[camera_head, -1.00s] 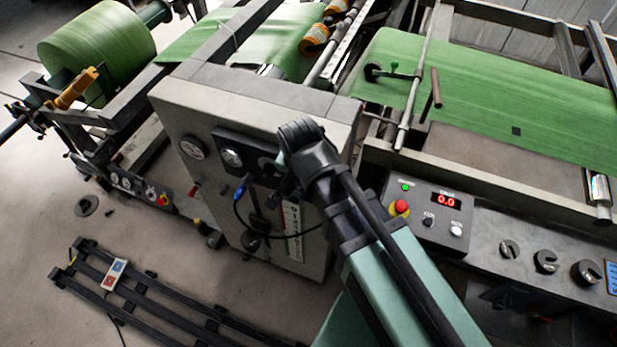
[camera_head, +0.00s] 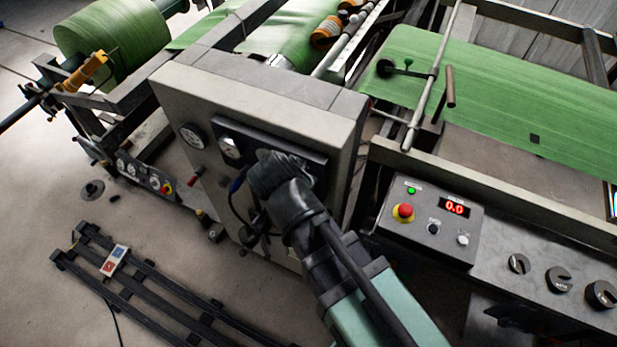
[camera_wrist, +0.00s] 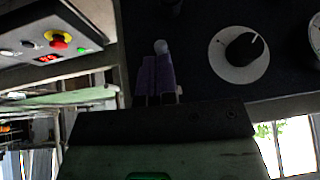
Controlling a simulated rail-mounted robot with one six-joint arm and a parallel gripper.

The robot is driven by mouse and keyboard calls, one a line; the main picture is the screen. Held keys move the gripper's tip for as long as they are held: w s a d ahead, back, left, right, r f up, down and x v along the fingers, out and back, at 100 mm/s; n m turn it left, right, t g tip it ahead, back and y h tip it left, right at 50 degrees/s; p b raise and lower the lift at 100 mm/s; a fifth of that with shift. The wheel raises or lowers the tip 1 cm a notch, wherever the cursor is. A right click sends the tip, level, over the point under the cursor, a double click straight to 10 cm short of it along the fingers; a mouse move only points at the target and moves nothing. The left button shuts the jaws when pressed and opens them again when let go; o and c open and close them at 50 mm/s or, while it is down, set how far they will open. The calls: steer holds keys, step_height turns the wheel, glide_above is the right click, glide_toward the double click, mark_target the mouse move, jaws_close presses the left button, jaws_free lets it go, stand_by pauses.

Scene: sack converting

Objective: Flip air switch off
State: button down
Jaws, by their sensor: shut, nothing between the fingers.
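The air switch appears to be a small lever with a pale rounded tip (camera_wrist: 161,46) on the dark panel in the wrist view. My gripper (camera_wrist: 156,78) is shut and empty, its narrow purplish fingers right at this lever. I cannot tell whether they touch it. A black knob (camera_wrist: 243,48) on a white dial sits to the right of the lever. In the head view my wrist covers the right part of the dark panel plate (camera_head: 222,127) on the grey cabinet (camera_head: 190,90). The switch and fingertips are hidden there.
A control box (camera_head: 430,220) with a red emergency button stands to the right. Black rails (camera_head: 150,300) lie on the floor at lower left.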

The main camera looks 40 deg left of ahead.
steer(key=shift+r, duration=0.1)
steer(key=shift+w+a+r+p, duration=0.2)
steer(key=shift+w+r+p, duration=0.15)
steer(key=shift+w, duration=0.3)
